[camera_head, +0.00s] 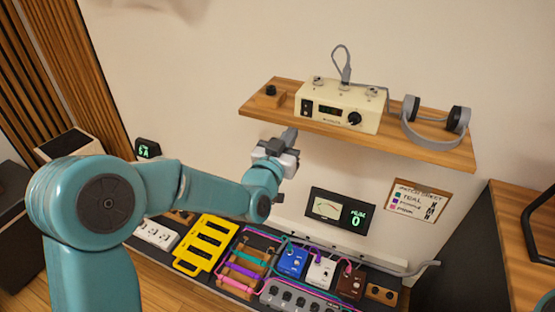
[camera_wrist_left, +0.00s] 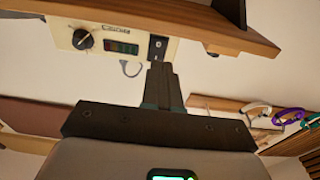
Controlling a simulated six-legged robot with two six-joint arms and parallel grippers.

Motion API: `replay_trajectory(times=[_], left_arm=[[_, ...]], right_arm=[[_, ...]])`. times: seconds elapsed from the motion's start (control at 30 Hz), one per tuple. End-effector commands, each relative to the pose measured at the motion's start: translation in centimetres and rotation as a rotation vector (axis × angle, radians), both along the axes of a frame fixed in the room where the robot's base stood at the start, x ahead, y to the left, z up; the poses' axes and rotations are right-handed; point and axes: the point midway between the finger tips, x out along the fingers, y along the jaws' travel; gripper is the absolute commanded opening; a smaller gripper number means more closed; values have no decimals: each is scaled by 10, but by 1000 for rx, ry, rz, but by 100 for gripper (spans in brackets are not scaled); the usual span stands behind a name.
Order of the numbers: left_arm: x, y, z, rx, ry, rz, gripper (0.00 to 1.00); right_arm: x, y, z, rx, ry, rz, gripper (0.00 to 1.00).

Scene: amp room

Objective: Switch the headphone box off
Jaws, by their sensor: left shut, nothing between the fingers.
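The headphone box (camera_head: 340,103) is a cream box on the wooden wall shelf. Its front has a dark rocker switch (camera_head: 308,107) at the left, a small dark display and a black knob (camera_head: 354,118). My right gripper is out of view.
The shelf (camera_head: 420,150) also carries grey headphones (camera_head: 436,120) at the right and a small wooden block with a black knob (camera_head: 270,95) at the left. Below are a meter panel (camera_head: 340,211) and a board of pedals and cables (camera_head: 292,260).

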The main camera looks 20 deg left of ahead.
Motion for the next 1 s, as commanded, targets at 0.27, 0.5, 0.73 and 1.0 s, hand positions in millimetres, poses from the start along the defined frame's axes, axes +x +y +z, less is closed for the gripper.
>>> replay_trajectory(times=[0.27,0.5,0.73,1.0], left_arm=[[-48,2,-5,0,-1,0,0],[-65,2,-5,0,0,0,0],[-66,2,-5,0,0,0,0],[-65,6,-5,1,15,9,0]], right_arm=[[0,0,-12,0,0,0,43],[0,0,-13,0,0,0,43],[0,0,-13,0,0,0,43],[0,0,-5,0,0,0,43]])
